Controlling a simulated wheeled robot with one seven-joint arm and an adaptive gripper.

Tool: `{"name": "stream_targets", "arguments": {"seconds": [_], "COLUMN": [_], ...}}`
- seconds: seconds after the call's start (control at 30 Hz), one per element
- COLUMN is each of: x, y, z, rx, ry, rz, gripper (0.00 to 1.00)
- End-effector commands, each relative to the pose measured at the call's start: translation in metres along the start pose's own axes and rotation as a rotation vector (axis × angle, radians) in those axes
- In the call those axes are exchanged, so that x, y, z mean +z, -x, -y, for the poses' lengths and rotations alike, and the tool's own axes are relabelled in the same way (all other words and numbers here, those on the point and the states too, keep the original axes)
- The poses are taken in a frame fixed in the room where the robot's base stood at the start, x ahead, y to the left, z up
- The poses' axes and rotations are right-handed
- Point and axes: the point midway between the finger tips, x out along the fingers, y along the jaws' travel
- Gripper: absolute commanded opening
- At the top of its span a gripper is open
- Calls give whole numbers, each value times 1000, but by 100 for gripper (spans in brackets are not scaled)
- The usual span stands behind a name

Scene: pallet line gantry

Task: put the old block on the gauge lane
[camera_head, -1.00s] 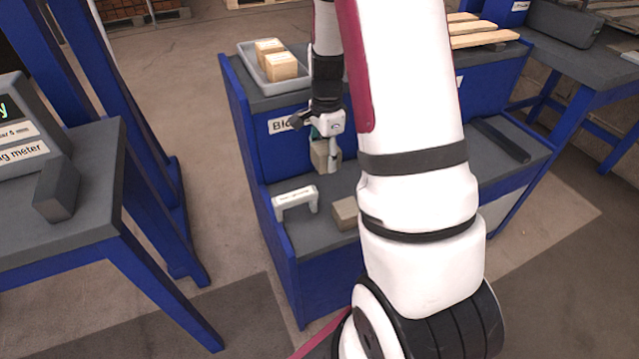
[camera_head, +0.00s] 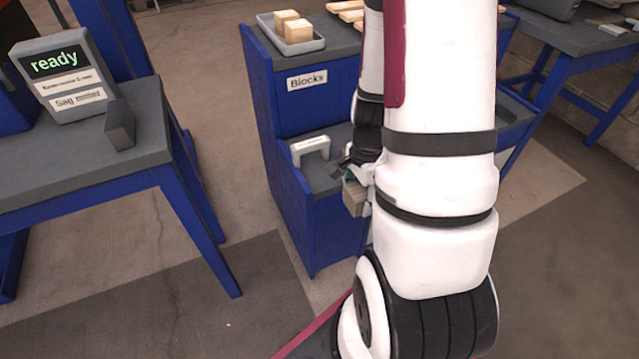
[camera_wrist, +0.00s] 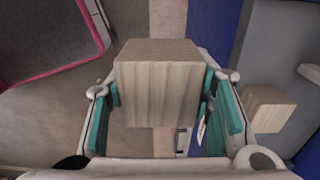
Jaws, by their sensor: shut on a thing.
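My gripper (camera_head: 358,190) is shut on a dull grey-brown wooden block (camera_head: 354,198), held in front of the blue bench's lower shelf. In the wrist view the held block (camera_wrist: 157,88) sits between the teal finger pads, with floor visible beyond it. A second wooden block (camera_wrist: 268,108) rests on the grey shelf right of the gripper in the wrist view; my arm hides it in the head view. A white arch-shaped gauge (camera_head: 310,143) stands on the lower shelf, left of my gripper and apart from it. I cannot make out a marked gauge lane.
A grey tray (camera_head: 264,29) with pale blocks (camera_head: 298,30) sits on the upper shelf above the "Blocks" label (camera_head: 307,79). A left table (camera_head: 60,155) bears a sag meter (camera_head: 63,85) reading "ready" and a dark block (camera_head: 119,125). Open floor lies between.

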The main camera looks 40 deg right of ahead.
Motion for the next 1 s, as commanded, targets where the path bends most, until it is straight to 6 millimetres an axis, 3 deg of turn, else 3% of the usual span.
{"name": "stream_targets", "arguments": {"seconds": [0.6, 0.83, 1.0], "x": [21, 24, 24], "y": [-15, -17, -36], "z": [136, 153, 152], "rx": [-2, 1, 2], "ry": [2, 1, 0], "rz": [-1, -1, 0], "gripper": [19, 19, 19]}}
